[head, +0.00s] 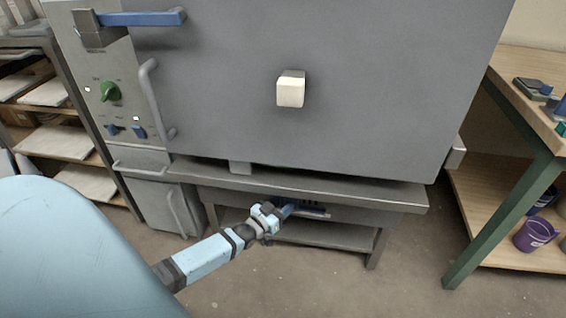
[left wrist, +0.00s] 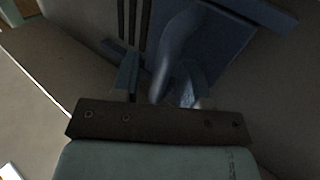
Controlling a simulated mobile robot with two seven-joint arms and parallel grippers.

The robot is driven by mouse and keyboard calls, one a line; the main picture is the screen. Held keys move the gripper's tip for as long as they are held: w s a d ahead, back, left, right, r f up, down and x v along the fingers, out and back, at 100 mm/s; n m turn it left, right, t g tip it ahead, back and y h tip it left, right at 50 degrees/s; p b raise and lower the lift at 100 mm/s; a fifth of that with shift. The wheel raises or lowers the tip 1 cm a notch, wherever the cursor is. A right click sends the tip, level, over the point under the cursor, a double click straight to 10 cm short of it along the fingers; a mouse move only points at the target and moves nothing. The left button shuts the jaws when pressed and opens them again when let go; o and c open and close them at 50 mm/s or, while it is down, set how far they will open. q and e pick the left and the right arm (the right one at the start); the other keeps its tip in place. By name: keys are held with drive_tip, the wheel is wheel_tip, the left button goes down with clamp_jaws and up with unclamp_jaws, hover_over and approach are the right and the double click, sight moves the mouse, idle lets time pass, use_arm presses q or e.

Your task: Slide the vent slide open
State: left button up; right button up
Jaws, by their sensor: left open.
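The vent slide is a blue plate (left wrist: 225,50) with a rounded blue handle (left wrist: 175,50); dark slots (left wrist: 135,20) lie to its left in the left wrist view. In the head view only a small part of the blue slide (head: 312,211) shows, low under the kiln and partly hidden by my gripper. My left gripper (head: 284,211) reaches in under the kiln's bench edge. In the left wrist view its open fingers (left wrist: 162,88) are at the near end of the handle, which lies between them in the picture. Whether they touch it I cannot tell.
The big grey kiln (head: 370,90) stands on a metal stand (head: 330,188) just above my gripper. A shelf rack (head: 50,140) stands far left, a green-legged table (head: 515,210) at right. The floor between is clear.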

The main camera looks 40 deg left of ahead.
use_arm(q)
drive_tip(key=s+p, duration=0.4)
drive_tip(key=s, duration=0.9)
drive_tip(key=shift+s+a, duration=0.3)
use_arm(e)
drive_tip(key=r+t, duration=0.1)
drive_tip(key=r, duration=0.1)
drive_tip(key=r+m+t, duration=0.1)
drive_tip(key=r, duration=0.2)
drive_tip(key=shift+s+d+r, duration=0.1)
drive_tip(key=shift+s+r, duration=0.1)
drive_tip(key=shift+r, duration=0.05)
